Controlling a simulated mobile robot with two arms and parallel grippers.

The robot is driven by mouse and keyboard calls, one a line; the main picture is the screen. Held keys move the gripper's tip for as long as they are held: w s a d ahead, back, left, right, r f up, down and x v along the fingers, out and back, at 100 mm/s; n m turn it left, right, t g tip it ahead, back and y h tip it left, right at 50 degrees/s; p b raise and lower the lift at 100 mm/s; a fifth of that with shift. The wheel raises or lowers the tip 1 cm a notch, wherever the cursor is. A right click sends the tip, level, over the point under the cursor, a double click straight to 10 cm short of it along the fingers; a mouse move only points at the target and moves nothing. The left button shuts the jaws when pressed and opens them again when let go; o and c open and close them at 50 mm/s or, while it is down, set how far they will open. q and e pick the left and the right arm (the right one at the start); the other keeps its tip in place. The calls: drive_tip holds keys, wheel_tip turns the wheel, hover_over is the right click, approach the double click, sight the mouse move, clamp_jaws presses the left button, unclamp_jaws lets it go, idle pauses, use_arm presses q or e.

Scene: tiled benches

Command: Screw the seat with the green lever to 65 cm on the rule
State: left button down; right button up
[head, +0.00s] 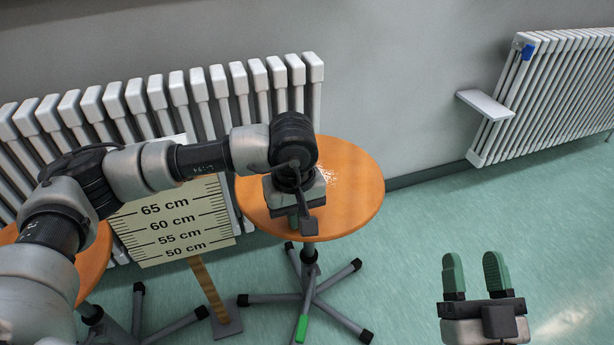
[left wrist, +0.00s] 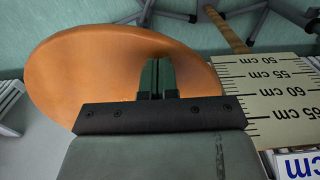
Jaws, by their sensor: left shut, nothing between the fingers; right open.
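The stool with the green lever (head: 301,328) has a round orange seat (head: 358,196) on a dark column with a spread metal foot. The rule (head: 135,238) is a pale board on a wooden post to the left of this seat, with marks from 50 to 65 cm visible. I cannot tell the seat's height on it. My left gripper (head: 293,222) is shut and empty over the seat, its fingers mostly hidden by the wrist. In the left wrist view its green fingers (left wrist: 158,64) are together over the orange seat (left wrist: 90,65). My right gripper (head: 477,272) is open and empty at the lower right.
Another orange stool (head: 96,262) stands at the left, partly behind my left arm. White radiators line the wall, one (head: 240,90) behind the stools and one (head: 550,90) at the right by a small white shelf (head: 487,105). The green floor at the right is clear.

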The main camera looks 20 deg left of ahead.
use_arm(q)
drive_tip(key=shift+f+b, duration=0.3)
drive_tip(key=shift+f, duration=0.05)
use_arm(e)
drive_tip(key=shift+s+r+t, duration=0.5)
drive_tip(key=shift+r+t, duration=0.25)
drive_tip(key=shift+t, duration=0.05)
